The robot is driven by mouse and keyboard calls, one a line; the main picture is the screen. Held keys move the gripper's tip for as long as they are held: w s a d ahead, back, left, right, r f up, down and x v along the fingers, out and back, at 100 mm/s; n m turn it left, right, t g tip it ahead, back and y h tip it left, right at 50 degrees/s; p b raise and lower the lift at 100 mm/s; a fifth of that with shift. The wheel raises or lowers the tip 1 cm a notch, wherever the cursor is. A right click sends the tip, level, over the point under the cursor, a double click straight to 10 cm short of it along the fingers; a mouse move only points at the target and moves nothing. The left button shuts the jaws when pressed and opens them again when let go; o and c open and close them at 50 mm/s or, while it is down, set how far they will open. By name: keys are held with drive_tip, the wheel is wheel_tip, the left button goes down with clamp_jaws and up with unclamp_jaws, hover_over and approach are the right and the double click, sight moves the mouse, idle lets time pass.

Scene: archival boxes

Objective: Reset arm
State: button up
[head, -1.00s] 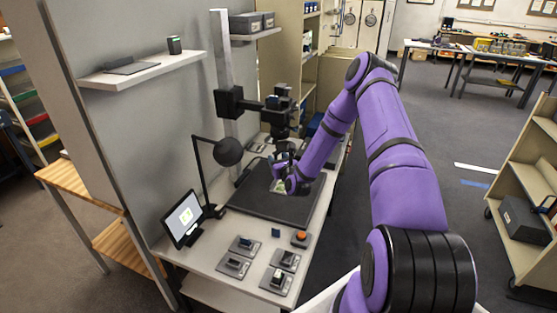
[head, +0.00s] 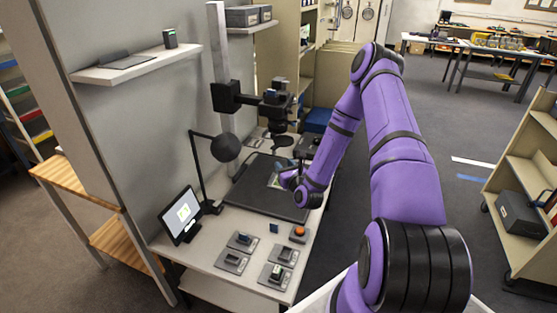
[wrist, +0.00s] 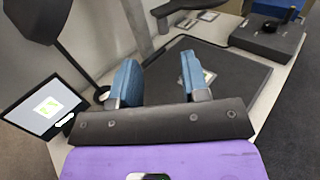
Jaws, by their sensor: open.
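My gripper (wrist: 160,84) is open in the wrist view, its two blue fingers wide apart with nothing between them. It points over the dark mat (wrist: 240,80) on the bench. In the head view my purple arm reaches over the right side of the bench, and the wrist end hangs above the right part of the mat (head: 250,200). The fingertips are too small there to make out clearly. A pale card (wrist: 207,76) on the mat shows partly behind the right finger.
A camera stand (head: 228,97) rises behind the mat. A black lamp (head: 225,147) and a small screen (head: 182,214) stand at the left. Several small devices and an orange button (head: 299,231) lie at the front. A shelf cart (head: 525,195) stands right, with open floor between.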

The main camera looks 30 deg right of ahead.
drive_tip(key=shift+s+a, duration=0.1)
drive_tip(key=shift+s, duration=0.95)
